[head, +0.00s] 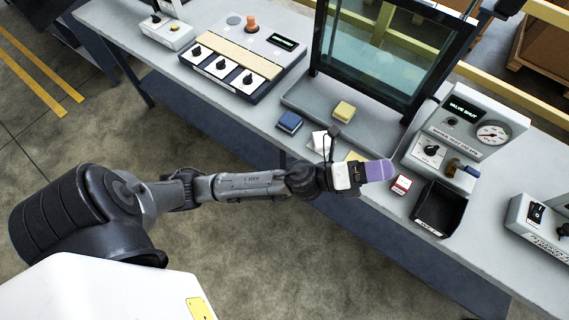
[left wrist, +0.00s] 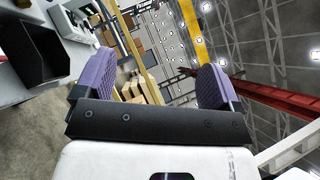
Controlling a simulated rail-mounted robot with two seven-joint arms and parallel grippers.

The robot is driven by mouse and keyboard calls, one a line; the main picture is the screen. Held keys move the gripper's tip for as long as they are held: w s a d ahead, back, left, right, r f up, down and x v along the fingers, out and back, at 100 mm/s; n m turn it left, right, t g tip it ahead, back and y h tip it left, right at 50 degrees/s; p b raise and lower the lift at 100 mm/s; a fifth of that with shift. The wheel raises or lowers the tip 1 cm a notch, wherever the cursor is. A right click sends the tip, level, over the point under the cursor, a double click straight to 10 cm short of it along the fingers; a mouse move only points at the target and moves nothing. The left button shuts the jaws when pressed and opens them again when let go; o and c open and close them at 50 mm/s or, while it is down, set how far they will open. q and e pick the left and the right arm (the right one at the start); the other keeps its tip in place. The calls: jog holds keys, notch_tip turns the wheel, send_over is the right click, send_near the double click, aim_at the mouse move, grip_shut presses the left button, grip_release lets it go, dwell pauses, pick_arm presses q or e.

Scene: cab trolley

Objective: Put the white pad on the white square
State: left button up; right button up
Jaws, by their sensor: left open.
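A white block (head: 319,142), which looks like the white pad, sits on the grey counter, partly hidden behind my left wrist. I cannot make out a separate white square; it may be hidden by the arm. My left gripper (head: 378,171), with purple fingertips, is over the counter to the right of the white block, apart from it. In the left wrist view the two purple fingers (left wrist: 153,85) stand wide apart with nothing between them. That view points toward the hall and ceiling and does not show the pad. My right gripper is not in view.
A blue pad (head: 290,122) and a yellow pad (head: 343,111) lie near the white block, before a glass screen (head: 385,60). A yellow patch (head: 355,156), a red-and-white item (head: 401,185), a black bin (head: 440,207) and a gauge box (head: 465,130) surround the gripper.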

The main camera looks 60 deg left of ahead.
pick_arm(q)
jog(key=s+a+f+n+g+y, duration=0.4)
jog(key=f+n+y, duration=0.3)
jog(key=n, duration=0.4)
jog(key=s+a+f+n+g+y, duration=0.1)
jog(key=s+a+f+n+y, duration=0.3)
jog(key=a+f+n+y, duration=0.45)
jog(key=s+d+f+n+g+h, duration=0.1)
jog(key=s+f+n+g, duration=0.2)
jog(key=s, duration=0.5)
jog(key=s+d+f+n+g+h, duration=0.1)
jog(key=s+f+n+g+h, duration=0.1)
jog(key=s+n+g, duration=0.3)
jog(key=s+f+g, duration=0.1)
jog(key=s, duration=0.3)
jog(key=shift+f+g, duration=0.3)
jog(key=shift+f, duration=0.1)
